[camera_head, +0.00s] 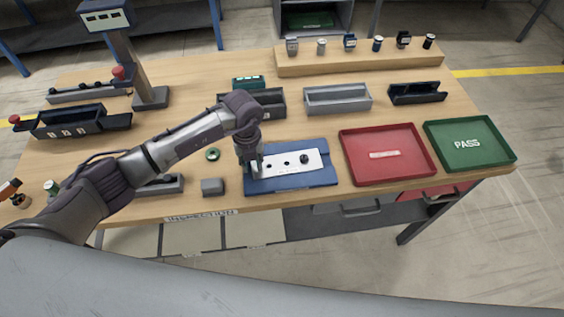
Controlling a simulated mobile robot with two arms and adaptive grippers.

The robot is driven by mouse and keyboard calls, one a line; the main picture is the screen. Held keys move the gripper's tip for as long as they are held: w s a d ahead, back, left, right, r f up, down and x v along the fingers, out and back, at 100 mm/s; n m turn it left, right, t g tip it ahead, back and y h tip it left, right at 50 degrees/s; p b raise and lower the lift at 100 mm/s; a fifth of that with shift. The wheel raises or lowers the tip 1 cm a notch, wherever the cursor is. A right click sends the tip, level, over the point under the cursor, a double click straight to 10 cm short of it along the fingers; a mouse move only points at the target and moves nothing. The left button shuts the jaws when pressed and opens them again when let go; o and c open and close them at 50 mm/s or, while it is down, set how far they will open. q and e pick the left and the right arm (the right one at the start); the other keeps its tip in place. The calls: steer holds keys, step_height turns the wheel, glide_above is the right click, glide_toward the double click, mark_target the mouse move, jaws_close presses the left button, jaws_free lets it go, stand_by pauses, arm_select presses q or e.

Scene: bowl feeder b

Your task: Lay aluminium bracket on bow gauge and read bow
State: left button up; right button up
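A blue board (322,179) lies near the front edge of the table. On it is a pale plate (290,173) with dark round spots and a dark knob (304,159). I cannot tell for sure whether this is the bow gauge or the aluminium bracket. My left gripper (256,174) points down at the left end of the board and plate. Its fingers hide that end, and I cannot tell whether they are open or hold anything. My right gripper is not in view.
A red tray (429,170) and a green tray marked PASS (505,161) are right of the board. A small grey block (212,187) and green ring (213,155) are left. Grey (338,108) and black bins (417,98) stand behind. A display post (145,94) stands back left.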

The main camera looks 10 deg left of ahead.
arm_select(q)
jaws_close()
steer(key=shift+r, duration=0.15)
